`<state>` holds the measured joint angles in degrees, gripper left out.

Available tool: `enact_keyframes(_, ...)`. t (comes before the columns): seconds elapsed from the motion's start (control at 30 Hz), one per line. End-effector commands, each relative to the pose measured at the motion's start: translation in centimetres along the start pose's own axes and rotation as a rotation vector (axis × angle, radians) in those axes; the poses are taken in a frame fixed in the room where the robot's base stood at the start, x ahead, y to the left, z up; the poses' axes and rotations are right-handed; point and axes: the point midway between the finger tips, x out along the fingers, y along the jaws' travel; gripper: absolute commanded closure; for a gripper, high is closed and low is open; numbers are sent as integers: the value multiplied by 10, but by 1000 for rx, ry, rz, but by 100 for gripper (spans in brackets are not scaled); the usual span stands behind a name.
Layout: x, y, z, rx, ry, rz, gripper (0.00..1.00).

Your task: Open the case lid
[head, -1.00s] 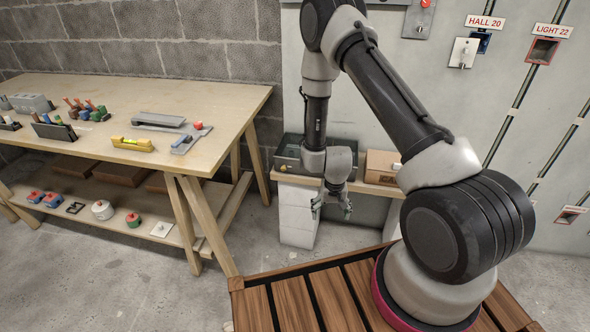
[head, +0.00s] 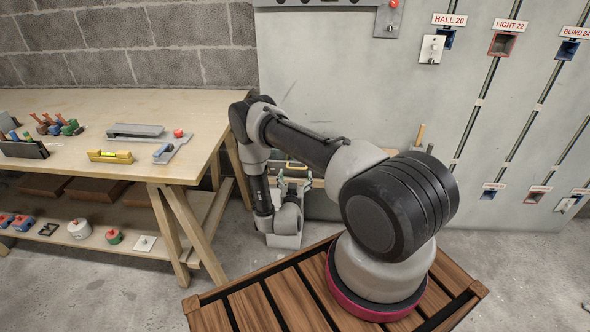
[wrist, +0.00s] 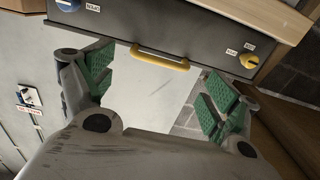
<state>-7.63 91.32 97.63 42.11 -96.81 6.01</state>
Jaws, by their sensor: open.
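The case (wrist: 120,28) shows in the wrist view as a dark grey panel across the top, with a yellow bar handle (wrist: 160,57) along its near edge. A blue round knob (wrist: 68,5) sits on it at upper left and a yellow round knob (wrist: 249,61) at right, each beside a small white label too small to read surely. My gripper (wrist: 157,88) is open and empty, its green-padded fingers apart on either side of the handle in the picture, not visibly touching it. In the head view my gripper (head: 293,182) is small beyond my arm, and the case is mostly hidden there.
A wooden bench (head: 215,125) with tools stands at left. A grey wall panel (head: 330,90) with labelled boxes and conduits rises behind. A wooden edge (wrist: 292,45) borders the case at right in the wrist view. Concrete floor is clear at right.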

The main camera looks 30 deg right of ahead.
Motion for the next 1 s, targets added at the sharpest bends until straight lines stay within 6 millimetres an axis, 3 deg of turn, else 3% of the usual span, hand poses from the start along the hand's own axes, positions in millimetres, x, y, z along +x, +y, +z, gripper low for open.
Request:
enact_keyframes(0.3, 50, 0, 0, 2, -1, 1, 12)
enact_keyframes(0.67, 59, 0, 0, -1, -2, -1, 12)
enact_keyframes(1.0, 58, 0, 0, -1, -2, 0, 69)
